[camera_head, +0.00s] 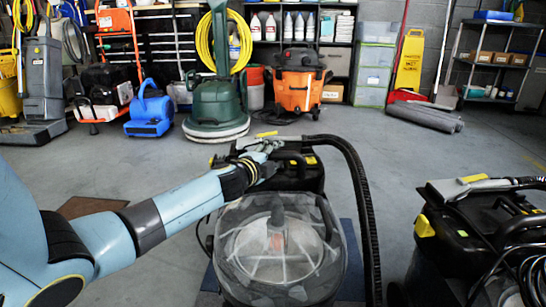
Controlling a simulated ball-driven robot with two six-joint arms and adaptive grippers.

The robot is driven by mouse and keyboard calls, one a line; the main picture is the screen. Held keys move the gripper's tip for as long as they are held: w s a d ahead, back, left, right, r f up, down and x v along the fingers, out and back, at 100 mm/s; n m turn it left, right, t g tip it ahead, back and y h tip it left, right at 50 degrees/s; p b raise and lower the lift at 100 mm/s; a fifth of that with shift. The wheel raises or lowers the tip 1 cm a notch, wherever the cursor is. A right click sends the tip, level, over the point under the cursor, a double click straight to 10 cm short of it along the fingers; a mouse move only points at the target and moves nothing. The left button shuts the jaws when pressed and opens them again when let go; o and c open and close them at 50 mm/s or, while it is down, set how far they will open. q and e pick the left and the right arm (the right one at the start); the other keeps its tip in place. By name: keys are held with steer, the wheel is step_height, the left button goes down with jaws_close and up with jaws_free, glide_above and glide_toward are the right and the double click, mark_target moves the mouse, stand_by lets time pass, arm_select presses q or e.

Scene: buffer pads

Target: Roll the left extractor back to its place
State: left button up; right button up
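The left extractor (283,245) stands in the lower middle, a black machine with a clear dome facing me and a black hose (362,200) arching down its right side. It stands over a blue pad (352,268), whose edges show on both sides. My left arm reaches in from the left, and my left gripper (264,149) is at the black top rear part of the extractor, by its handle. The fingers are small and overlap dark parts, so I cannot tell whether they are closed on the handle. My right gripper is not in view.
A second black extractor (470,235) stands at the right, with a floor gap between. A brown mat (92,207) lies left, partly behind my arm. A blue blower (150,112), green floor machine (217,100), orange vacuum (297,85) and grey rolls (425,115) line the back. Mid-floor is clear.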

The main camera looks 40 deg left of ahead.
arm_select(q)
jaws_close()
stand_by(0.4)
